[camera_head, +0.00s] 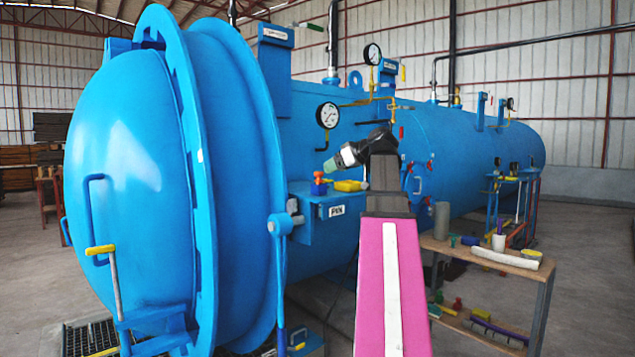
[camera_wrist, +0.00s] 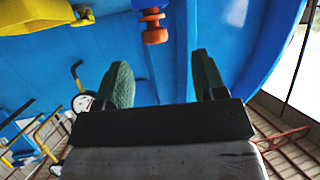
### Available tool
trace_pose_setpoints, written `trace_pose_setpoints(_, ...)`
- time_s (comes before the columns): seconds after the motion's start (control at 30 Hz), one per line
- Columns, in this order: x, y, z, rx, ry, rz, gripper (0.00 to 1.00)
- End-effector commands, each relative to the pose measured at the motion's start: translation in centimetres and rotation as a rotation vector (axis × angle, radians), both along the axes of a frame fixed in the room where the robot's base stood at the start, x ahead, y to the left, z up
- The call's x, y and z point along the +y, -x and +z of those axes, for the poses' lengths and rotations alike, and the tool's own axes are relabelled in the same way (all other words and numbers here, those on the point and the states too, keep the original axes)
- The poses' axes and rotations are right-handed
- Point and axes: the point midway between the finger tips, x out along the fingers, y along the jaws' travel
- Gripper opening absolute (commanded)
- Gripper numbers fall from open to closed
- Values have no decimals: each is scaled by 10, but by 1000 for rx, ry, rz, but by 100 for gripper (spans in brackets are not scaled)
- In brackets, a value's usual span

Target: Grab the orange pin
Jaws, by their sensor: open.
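The orange pin (camera_head: 318,177) stands upright on a blue box marked PNN (camera_head: 336,211) at the side of the blue autoclave, behind the big door ring. It also shows at the top of the wrist view (camera_wrist: 154,27), with its rounded orange end toward my gripper. My gripper (camera_head: 331,165) is just above and to the right of the pin in the head view. In the wrist view its two green-tipped fingers (camera_wrist: 163,80) are spread apart with nothing between them.
A yellow piece (camera_head: 349,186) sits on the box right of the pin. The large blue door (camera_head: 130,170) is close on the left. A wooden table (camera_head: 520,268) with several items stands at the right. A pressure gauge (camera_head: 327,115) is above the box.

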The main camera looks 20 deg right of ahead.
Motion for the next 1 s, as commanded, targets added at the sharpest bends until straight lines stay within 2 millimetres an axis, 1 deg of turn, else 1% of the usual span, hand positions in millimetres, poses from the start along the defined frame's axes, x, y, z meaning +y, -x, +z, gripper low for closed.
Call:
trace_pose_setpoints(0.03,5,-8,-3,0,-1,2,64)
trace_pose_setpoints(0.1,9,-16,-8,1,0,1,64)
trace_pose_setpoints(0.37,16,-31,-15,0,0,0,64)
trace_pose_setpoints(0.6,27,-59,-26,2,1,1,64)
trace_pose_setpoints(0.7,32,-67,-31,1,1,0,64)
trace_pose_setpoints(0.97,33,-69,-32,0,0,-1,64)
trace_pose_setpoints(1.0,33,-69,-32,0,0,-1,51)
